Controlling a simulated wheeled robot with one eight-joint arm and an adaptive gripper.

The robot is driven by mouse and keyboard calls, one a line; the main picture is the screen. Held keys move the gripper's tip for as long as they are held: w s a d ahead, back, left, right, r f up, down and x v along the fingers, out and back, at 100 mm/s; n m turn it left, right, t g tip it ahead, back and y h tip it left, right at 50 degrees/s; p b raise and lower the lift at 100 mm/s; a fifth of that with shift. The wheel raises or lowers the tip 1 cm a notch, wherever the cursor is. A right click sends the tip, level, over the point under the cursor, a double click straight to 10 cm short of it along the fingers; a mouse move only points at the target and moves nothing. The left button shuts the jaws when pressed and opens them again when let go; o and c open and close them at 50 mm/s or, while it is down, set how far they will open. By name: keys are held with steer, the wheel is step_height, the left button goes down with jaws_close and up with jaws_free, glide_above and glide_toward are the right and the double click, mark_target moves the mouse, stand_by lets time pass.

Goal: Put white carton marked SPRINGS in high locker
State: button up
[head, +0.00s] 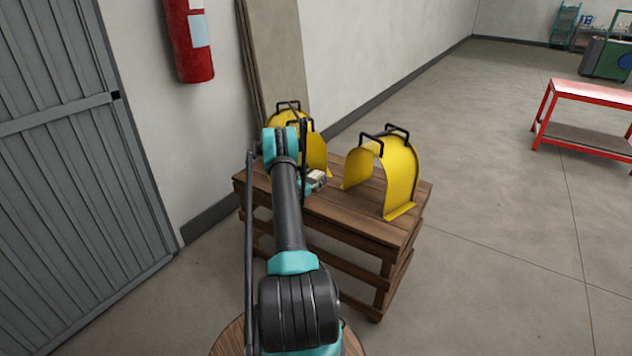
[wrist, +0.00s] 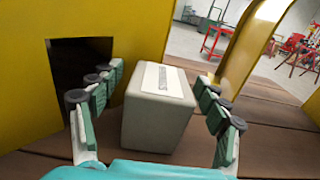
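The white carton (wrist: 158,112) stands on brown wooden boards in the wrist view. A label with dark lettering, too small to read, lies on its top. My gripper (wrist: 160,95) is open, with one finger on each side of the carton. A gap shows at the left finger; I cannot tell whether the right finger touches it. In the head view my arm and the gripper's end (head: 308,184) hide most of the spot between the two yellow guards. No high locker can be made out for certain in either view.
A yellow arched guard (head: 398,175) stands right on the wooden crate table (head: 345,215); another yellow guard (head: 316,150) stands behind my arm. A grey ribbed metal door (head: 75,150) and a red extinguisher (head: 188,45) are left. A red table (head: 595,95) is far right. Floor between is clear.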

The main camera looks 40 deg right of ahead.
steer(key=c, duration=1.5)
